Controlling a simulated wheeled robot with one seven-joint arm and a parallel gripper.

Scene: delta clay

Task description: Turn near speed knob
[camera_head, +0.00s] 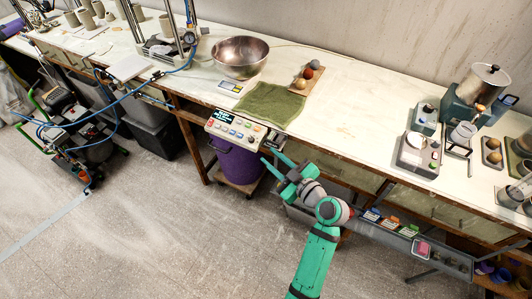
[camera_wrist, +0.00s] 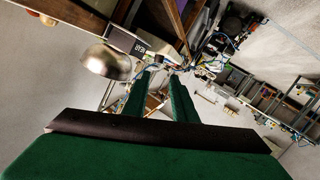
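A pale control panel (camera_head: 236,130) with a lit display and a row of small knobs and buttons is at the table's front edge, left of my gripper in the head view. Which of its knobs is the near speed knob is too small to tell. My gripper (camera_head: 272,165) is just right of and below the panel, apart from it, in front of the table edge. In the wrist view the two green fingers of my gripper (camera_wrist: 158,80) stand apart with nothing held between them. The panel's knobs cannot be made out clearly in the wrist view.
A metal bowl (camera_head: 240,57) and a green towel (camera_head: 269,105) lie on the white table behind the panel. A purple bucket (camera_head: 237,163) stands below it. A grey tray rail (camera_head: 437,260) runs along the table front at right.

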